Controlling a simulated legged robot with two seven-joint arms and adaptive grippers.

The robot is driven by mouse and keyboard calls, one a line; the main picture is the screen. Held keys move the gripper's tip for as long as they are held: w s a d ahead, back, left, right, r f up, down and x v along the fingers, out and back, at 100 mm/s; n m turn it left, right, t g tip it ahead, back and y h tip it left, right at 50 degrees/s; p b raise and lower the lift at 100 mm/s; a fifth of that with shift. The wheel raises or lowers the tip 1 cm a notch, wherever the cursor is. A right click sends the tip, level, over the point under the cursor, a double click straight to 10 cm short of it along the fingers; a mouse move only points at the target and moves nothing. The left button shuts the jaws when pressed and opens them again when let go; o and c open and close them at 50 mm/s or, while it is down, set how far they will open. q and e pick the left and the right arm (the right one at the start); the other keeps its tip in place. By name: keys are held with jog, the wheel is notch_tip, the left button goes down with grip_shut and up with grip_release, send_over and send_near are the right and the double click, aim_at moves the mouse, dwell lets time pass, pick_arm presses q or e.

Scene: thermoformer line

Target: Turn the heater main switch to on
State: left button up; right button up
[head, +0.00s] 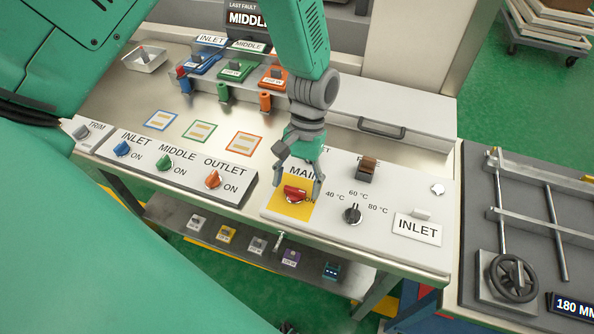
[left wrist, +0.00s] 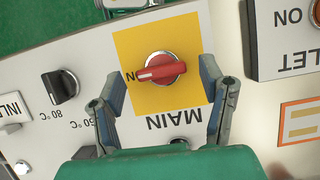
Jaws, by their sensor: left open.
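The heater main switch (head: 295,193) is a red knob on a yellow plate marked MAIN on the white panel. In the left wrist view the red knob (left wrist: 161,68) lies nearly level, its white-marked end toward the partly hidden ON label. My left gripper (head: 298,188) is over the plate, pointing down. In the left wrist view its two fingers (left wrist: 160,82) are apart, one on each side of the knob, with visible gaps. They do not grip it. My right gripper is not in view.
A black temperature knob (head: 352,214) and an INLET plate (head: 417,229) are right of the switch. Blue, green and orange (head: 212,179) knobs are on the left panel. A drawer handle (head: 382,128) is behind. A handwheel (head: 513,277) is far right.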

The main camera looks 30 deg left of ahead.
pick_arm(q)
jog(key=d+v, duration=0.1)
jog(key=v, duration=0.9)
jog(key=shift+a+r, duration=0.45)
jog(key=shift+a, duration=0.05)
jog(key=shift+w, duration=0.1)
